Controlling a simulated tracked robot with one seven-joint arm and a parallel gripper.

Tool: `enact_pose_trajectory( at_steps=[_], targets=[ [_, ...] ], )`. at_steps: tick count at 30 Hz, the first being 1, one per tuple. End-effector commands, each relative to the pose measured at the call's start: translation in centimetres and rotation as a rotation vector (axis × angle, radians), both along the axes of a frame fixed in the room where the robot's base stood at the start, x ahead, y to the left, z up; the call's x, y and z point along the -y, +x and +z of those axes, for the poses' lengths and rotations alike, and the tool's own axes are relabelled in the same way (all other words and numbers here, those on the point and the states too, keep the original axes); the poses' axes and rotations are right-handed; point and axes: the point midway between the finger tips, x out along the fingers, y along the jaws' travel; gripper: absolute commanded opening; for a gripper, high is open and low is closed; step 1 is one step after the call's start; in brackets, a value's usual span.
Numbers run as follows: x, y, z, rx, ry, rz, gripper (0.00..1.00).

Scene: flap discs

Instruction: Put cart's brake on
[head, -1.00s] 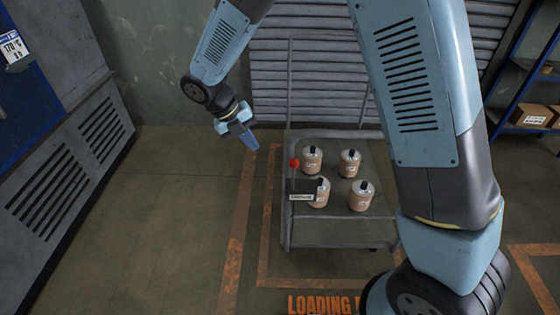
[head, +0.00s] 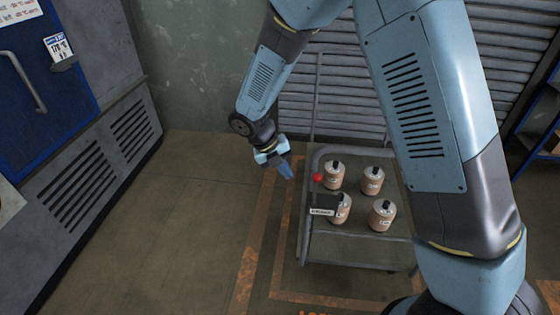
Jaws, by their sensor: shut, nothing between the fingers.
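The cart (head: 350,254) is a grey metal trolley with a tall back handle, standing in front of the slatted shutter. A red ball knob (head: 317,178), which looks like the brake lever's end, is at the cart's left side. Below it is a small dark plate with a pale label (head: 321,211), too small to read. The lever's stem is hard to make out. My gripper (head: 287,171) is shut and empty, pointing down and right. In the picture it is just left of the red knob, with a visible gap between them.
Orange lines (head: 247,270) mark the floor around the cart. A grey cabinet with a blue door (head: 40,100) is at left. The floor between is clear. Blue shelving (head: 530,130) stands at right.

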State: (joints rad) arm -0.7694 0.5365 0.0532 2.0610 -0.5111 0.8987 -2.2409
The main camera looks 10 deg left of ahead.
Motion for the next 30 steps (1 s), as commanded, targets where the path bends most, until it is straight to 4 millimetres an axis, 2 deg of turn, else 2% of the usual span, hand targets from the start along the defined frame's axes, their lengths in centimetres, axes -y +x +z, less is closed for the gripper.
enact_pose_trajectory(
  at_steps=[5, 9, 15, 30],
  targets=[
    [1.4, 0.2, -2.8, -0.002, -0.004, -0.001, 0.0],
    [3.3, 0.7, -2.2, 0.003, 0.001, -0.003, 0.0],
    [4.8, 1.0, -1.9, 0.0, 0.0, -0.001, 0.0],
    [5.0, 1.0, -1.8, 0.0, 0.009, 0.003, 0.0]
  ],
)
